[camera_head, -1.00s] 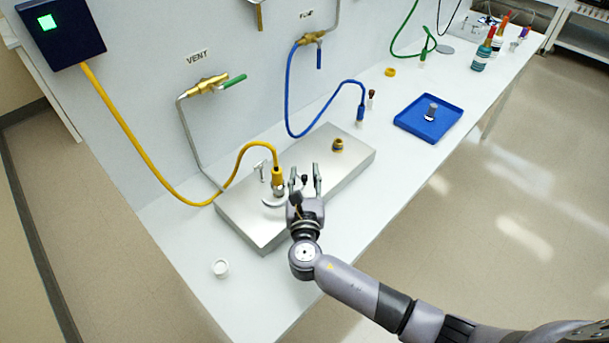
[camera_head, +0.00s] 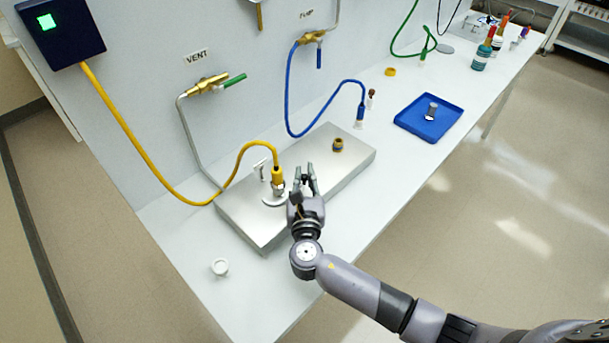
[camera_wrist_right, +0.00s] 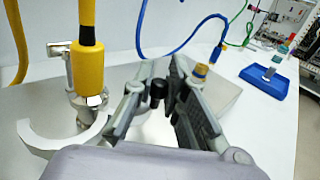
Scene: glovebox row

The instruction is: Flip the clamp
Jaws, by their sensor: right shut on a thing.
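A pale C-shaped clamp piece (camera_wrist_right: 45,140) curves around the metal fitting (camera_wrist_right: 85,105) under the yellow hose end (camera_wrist_right: 88,60). The same fitting shows in the head view with the hose end (camera_head: 277,174) above it. My right gripper (camera_head: 305,172) is over the block, just right of the fitting. In the right wrist view its fingers (camera_wrist_right: 163,75) are shut on a small black-tipped knob (camera_wrist_right: 158,90). Whether the knob joins the clamp is hidden by the gripper. A pale T-shaped handle (camera_head: 261,170) stands behind the hose end. My left gripper is not in view.
The fitting stands on a steel block (camera_head: 245,222) with a brass fitting (camera_head: 338,145) at its far end. A blue hose (camera_head: 290,95) hangs behind; a blue tray (camera_head: 450,122) is at right.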

